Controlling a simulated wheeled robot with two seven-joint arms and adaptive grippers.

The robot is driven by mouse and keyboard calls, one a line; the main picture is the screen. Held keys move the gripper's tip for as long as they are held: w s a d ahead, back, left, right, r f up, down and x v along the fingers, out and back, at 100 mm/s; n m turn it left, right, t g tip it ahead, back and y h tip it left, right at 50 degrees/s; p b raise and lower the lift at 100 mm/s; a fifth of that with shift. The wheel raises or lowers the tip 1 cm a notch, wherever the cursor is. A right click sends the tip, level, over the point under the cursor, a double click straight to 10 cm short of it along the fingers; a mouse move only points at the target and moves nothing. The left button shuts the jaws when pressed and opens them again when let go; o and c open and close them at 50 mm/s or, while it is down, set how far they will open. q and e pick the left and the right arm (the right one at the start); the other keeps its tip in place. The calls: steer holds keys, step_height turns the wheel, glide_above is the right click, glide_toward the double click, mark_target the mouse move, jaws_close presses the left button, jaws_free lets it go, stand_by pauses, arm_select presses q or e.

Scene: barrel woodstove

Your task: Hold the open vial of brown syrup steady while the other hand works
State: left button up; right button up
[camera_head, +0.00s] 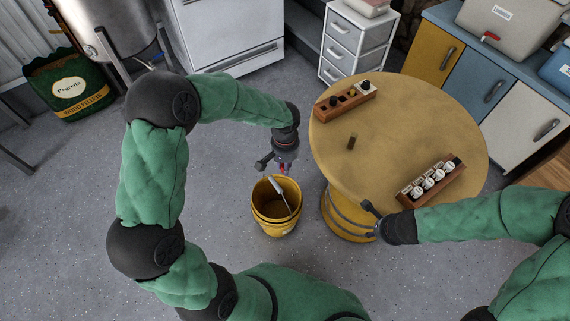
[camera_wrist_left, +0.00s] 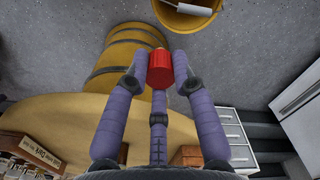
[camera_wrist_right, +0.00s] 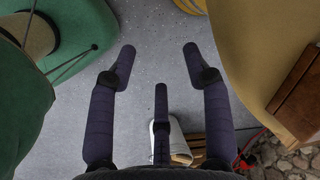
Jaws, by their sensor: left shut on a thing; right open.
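A small dark brown vial (camera_head: 351,141) stands alone on the round wooden tabletop (camera_head: 400,130) in the head view; it is too small to tell whether it is open. My left gripper (camera_head: 270,162) is off the table's left side, over the floor near the yellow bucket. In the left wrist view my left gripper (camera_wrist_left: 160,58) is shut on a red cylindrical thing (camera_wrist_left: 160,70). My right gripper (camera_head: 370,222) is at the table's near edge, apart from the brown vial. The right wrist view shows my right gripper (camera_wrist_right: 160,52) open and empty, with floor beyond its fingers.
A wooden rack (camera_head: 346,102) with dark items lies at the table's back left. Another wooden rack (camera_head: 432,184) with several white-labelled vials lies at the front right. A yellow bucket (camera_head: 277,215) with a white-handled tool stands on the floor left of the table. The tabletop middle is clear.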

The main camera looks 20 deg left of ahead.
steer(key=w+a+r+m+y, duration=0.2)
steer(key=w, duration=0.1)
steer(key=w+a+r+m+t+y, duration=0.1)
steer(key=w+a+r+m, duration=0.1)
steer(key=w+a+r, duration=0.1)
steer(key=w+a+r+m+t+y, duration=0.1)
steer(key=w+a+r+m+y, duration=0.1)
steer(key=w+r, duration=0.1)
steer(key=shift+w+a+r+m+y, duration=0.2)
steer(key=shift+w+m+y, duration=0.1)
steer(key=shift+w, duration=0.1)
steer(key=w+r, duration=0.1)
steer(key=w+a+r+y, duration=0.1)
steer(key=w, duration=0.1)
steer(key=w+r+t+y, duration=0.1)
steer(key=shift+w+a+m, duration=0.25)
steer(key=shift+a+m, duration=0.05)
steer(key=w+r+t+y, duration=0.3)
steer(key=w+r, duration=0.2)
steer(key=w, duration=0.1)
glide_toward(353, 142)
steer(key=shift+w+a+f+m, duration=0.4)
steer(key=shift+w+a+f, duration=0.15)
steer(key=shift+w+a, duration=0.25)
steer(key=x, duration=0.5)
steer(key=shift+a, duration=0.1)
steer(key=shift+x, duration=1.1)
steer(key=shift+r, duration=0.1)
